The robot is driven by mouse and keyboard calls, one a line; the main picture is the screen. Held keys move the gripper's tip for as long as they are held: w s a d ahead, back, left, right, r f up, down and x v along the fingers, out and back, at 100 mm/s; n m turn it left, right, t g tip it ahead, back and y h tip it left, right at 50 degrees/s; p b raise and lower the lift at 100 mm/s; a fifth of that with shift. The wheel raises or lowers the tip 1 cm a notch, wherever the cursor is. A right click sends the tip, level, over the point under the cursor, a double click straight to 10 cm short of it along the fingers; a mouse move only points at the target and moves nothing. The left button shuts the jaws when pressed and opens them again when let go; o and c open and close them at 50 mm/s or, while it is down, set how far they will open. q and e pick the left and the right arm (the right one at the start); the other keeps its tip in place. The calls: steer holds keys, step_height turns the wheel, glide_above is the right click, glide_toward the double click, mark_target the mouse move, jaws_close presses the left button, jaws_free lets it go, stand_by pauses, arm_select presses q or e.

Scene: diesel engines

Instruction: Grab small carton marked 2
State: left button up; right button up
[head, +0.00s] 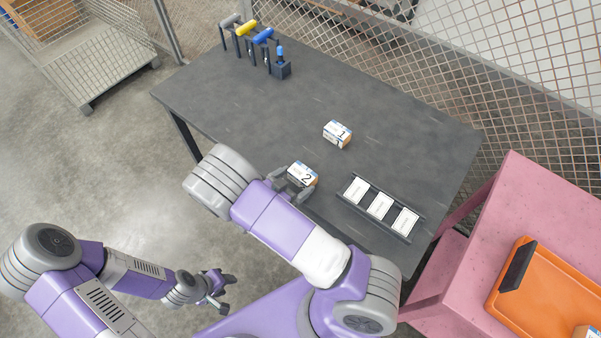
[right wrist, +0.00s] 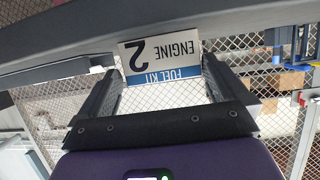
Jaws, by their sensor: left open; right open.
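The small carton marked 2 (head: 302,174) sits on the dark table (head: 400,120) near its front edge. In the right wrist view, the carton (right wrist: 160,60) shows upside-down "ENGINE 2" and "FUEL KIT" lettering on a white face with a blue band. My right gripper (head: 292,186) is at the carton, its fingers open. In the wrist view its two fingers (right wrist: 160,85) stand to either side of the carton's lower part; contact cannot be told. My left gripper (head: 222,290) is open and empty, low over the floor left of the table.
A carton marked 1 (head: 337,134) stands behind carton 2. A black rack with white-faced slots (head: 380,206) lies to the right. Tools in a holder (head: 262,50) stand at the back left. A pink table (head: 550,210) bears an orange tray (head: 500,290). Mesh fencing (head: 420,60) runs behind.

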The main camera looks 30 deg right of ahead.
mark_target(304, 174)
steer(key=x, duration=0.5)
steer(key=shift+w+d+r, duration=0.1)
steer(key=shift+w+d, duration=0.05)
steer(key=shift+c, duration=0.3)
steer(key=c, duration=0.7)
